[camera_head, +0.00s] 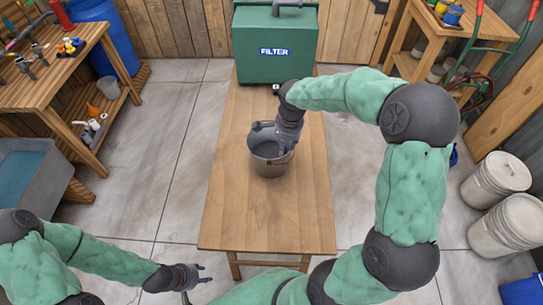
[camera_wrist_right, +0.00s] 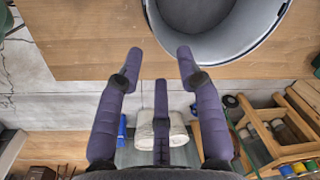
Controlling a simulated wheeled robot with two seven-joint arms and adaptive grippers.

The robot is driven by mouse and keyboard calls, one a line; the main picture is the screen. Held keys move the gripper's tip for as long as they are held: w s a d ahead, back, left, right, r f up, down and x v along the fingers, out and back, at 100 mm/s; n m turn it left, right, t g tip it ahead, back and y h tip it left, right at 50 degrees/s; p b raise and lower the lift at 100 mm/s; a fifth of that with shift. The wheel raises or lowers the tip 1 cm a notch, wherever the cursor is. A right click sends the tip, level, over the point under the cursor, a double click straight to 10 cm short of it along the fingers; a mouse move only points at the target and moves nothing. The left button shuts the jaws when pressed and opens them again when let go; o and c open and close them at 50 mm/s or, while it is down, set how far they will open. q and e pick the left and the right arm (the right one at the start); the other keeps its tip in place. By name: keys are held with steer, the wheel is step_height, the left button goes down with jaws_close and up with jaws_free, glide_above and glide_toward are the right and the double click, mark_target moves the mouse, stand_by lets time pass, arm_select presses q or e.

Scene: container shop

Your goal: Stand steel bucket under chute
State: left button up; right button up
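The grey steel bucket (camera_head: 269,165) stands upright on the wooden table (camera_head: 240,215), in front of a green box labelled FILTER (camera_head: 255,62). In the right wrist view the bucket's rim (camera_wrist_right: 262,38) and hollow inside show at the top. My right gripper (camera_head: 268,132) is over the bucket's rim at its far right side. In the wrist view its fingers (camera_wrist_right: 159,60) are spread, with the right fingertip overlapping the rim; I cannot tell whether it touches. My left gripper (camera_head: 200,276) is open and empty, low at the table's front left. No chute is clearly visible.
A wooden workbench (camera_head: 60,85) and grey sink (camera_head: 35,170) stand at the left, with a blue barrel (camera_head: 100,35) behind. White buckets (camera_head: 495,180) and a red-green hand truck (camera_head: 478,45) stand at the right. The table's front half is bare.

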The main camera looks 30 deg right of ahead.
mark_target(282, 161)
steer(key=f, duration=0.3)
steer(key=f+b, duration=0.1)
steer(key=f, duration=0.3)
steer(key=w+f+b, duration=0.1)
steer(key=f, duration=0.2)
steer(key=shift+w+f, duration=0.1)
steer(key=shift+f, duration=0.2)
steer(key=shift+c, duration=0.3)
steer(key=shift+r, duration=0.1)
jaws_close()
